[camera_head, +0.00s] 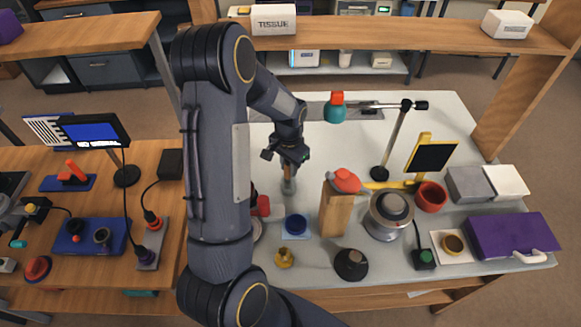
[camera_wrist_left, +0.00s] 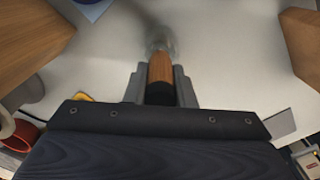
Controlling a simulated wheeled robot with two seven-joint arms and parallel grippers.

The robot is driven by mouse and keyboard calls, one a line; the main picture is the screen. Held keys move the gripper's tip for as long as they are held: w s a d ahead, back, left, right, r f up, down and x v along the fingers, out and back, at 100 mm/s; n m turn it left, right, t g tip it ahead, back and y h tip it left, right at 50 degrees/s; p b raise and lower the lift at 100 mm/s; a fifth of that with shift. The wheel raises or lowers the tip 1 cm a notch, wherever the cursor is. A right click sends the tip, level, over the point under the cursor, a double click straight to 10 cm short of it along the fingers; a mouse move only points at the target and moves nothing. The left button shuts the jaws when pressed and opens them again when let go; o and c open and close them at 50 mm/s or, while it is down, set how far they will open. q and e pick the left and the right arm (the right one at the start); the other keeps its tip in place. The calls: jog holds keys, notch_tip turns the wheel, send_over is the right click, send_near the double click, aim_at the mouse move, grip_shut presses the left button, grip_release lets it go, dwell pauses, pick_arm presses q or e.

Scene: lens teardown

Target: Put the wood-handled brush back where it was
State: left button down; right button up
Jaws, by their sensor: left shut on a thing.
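The wood-handled brush (camera_wrist_left: 160,68) is between the fingers of my left gripper (camera_wrist_left: 160,88) in the left wrist view. Its brown handle points away from the palm, and its far end is pale and blurred. In the head view my left gripper (camera_head: 288,168) points down over the white bench top, left of the wooden block. The brush (camera_head: 288,182) shows there as a small brown handle with a pale grey end below it. I cannot tell whether that end touches the bench. My right gripper is not in view.
A wooden block (camera_head: 334,208) with a red item on top stands just right of the brush. A blue dish (camera_head: 296,224), a silver pot (camera_head: 388,216) and a lamp-like stand (camera_head: 392,150) are nearby. The bench top (camera_head: 335,150) behind the block is mostly clear.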

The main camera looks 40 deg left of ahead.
pick_arm(q)
jog(key=shift+s+r, duration=0.1)
jog(key=shift+s, duration=0.15)
jog(key=c, duration=1.2)
grip_release()
jog(key=shift+s+r, duration=0.1)
jog(key=shift+r, duration=0.05)
jog(key=shift+r, duration=0.1)
jog(key=shift+r, duration=0.25)
notch_tip(320, 180, up, 11)
jog(key=shift+r+b, duration=0.1)
jog(key=shift+b, duration=0.65)
jog(key=s+d+r+n+t+h, duration=0.1)
jog(key=s+d+r+t+h, duration=0.1)
jog(key=s+d, duration=0.6)
jog(key=s+d+r+n+t+h, duration=0.1)
jog(key=s+d+r+t, duration=0.2)
jog(key=s+d, duration=0.5)
jog(key=s, duration=0.4)
jog(key=shift+r+n+t+h, duration=0.3)
jog(key=shift+r+n+h, duration=0.1)
